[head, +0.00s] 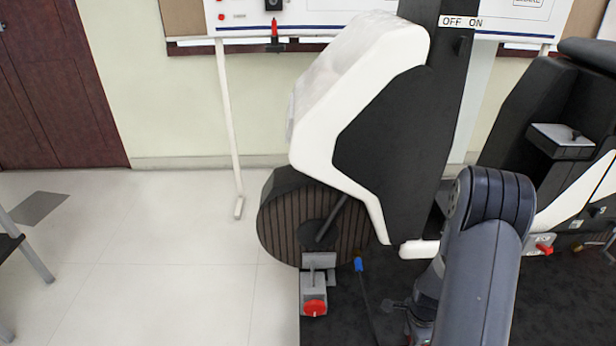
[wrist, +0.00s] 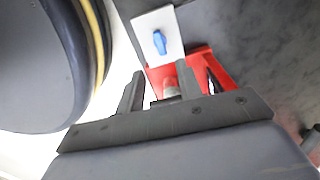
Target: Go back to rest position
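My gripper (wrist: 158,82) shows in the wrist view with its two dark fingers apart. In front of it are a white plate with a blue knob (wrist: 160,42) and a red part (wrist: 218,70). A short red and grey cylinder (wrist: 171,83) shows between the fingers, close to the right one; I cannot tell whether they touch. In the head view my grey arm reaches in from the lower right, low beside the rig (head: 385,140). The arm hides most of the gripper there.
The rig has a ribbed dark wheel (head: 285,225), a red-ended pedal part (head: 314,306) and a blue-tipped lever (head: 358,265) left of my arm. A black seat (head: 520,110) stands at right, a white panel (head: 330,15) behind. The floor at left (head: 150,260) is mostly clear.

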